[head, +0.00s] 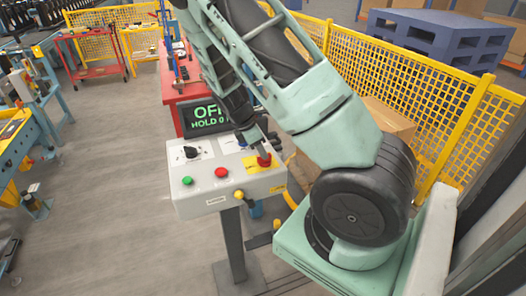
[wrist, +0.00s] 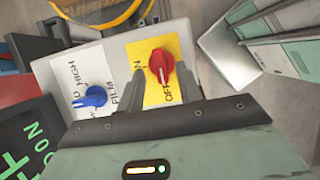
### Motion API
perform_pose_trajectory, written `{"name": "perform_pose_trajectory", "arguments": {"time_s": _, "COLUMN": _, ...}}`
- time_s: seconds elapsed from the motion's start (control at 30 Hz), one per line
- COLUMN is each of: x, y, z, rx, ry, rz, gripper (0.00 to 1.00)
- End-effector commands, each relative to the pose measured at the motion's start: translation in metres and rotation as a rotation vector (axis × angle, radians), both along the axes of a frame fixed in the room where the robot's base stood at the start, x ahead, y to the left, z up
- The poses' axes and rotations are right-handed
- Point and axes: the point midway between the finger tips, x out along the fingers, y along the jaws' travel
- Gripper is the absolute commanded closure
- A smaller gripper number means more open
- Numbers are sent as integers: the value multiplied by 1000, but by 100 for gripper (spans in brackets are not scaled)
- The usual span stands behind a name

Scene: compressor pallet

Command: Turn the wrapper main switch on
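The wrapper control box (head: 205,195) stands on a post, with a red rotary switch (head: 264,160) on a yellow plate at its right. In the wrist view the red switch (wrist: 161,67) sits on the yellow plate (wrist: 150,48), lettered OFF, with another word partly hidden. The knob's white mark points toward the OFF lettering. My gripper (wrist: 157,90) is open, its two fingers apart on either side just short of the knob, with no contact visible. In the head view my arm partly hides the switch area.
A blue knob (wrist: 95,97) is beside the yellow plate. The box also has a black knob (head: 191,152), a green button (head: 187,181), a red button (head: 221,172) and a yellow button (head: 239,195). Yellow mesh fencing (head: 375,75) and a cardboard box (head: 388,118) stand to the right.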

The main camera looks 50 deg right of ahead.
Motion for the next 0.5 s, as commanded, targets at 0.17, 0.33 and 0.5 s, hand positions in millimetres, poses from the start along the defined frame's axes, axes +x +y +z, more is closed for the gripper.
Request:
{"name": "perform_pose_trajectory", "arguments": {"time_s": 0.17, "x": -5, "y": -7, "z": -19, "rx": 0, "ry": 2, "rz": -1, "gripper": 65}}
{"name": "perform_pose_trajectory", "arguments": {"time_s": 0.33, "x": -6, "y": -10, "z": -27, "rx": 0, "ry": 1, "rz": 0, "gripper": 65}}
{"name": "perform_pose_trajectory", "arguments": {"time_s": 0.5, "x": -6, "y": -10, "z": -28, "rx": 0, "ry": -1, "rz": 0, "gripper": 65}}
